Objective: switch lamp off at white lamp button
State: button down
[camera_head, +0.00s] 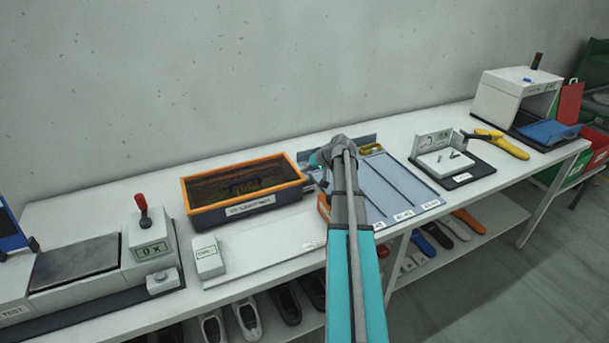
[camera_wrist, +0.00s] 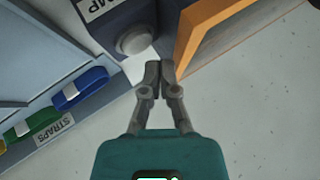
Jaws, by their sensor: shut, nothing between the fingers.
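The lamp button (camera_wrist: 134,40) is a round, pale grey-white knob on a dark housing (camera_wrist: 112,22) in the wrist view. A label ending in "MP" sits beside it. My gripper (camera_wrist: 159,68) is shut and empty, its fingertips together just below and to the right of the button. A small gap shows between them in the picture; I cannot tell the depth. In the head view, the orange-rimmed light box (camera_head: 241,172) stands left of my arm. My fingers and the button are not clearly visible there.
An orange-edged part (camera_wrist: 215,35) is close right of my fingertips. A tray (camera_head: 370,184) lies right of my arm; blue (camera_wrist: 80,88) and green (camera_wrist: 32,124) straps show at lower left in the wrist view. A white board (camera_head: 265,248) lies in front of the light box.

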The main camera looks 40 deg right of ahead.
aim_at(306, 177)
jog(key=shift+r+p, duration=2.2)
jog(key=shift+r, duration=0.3)
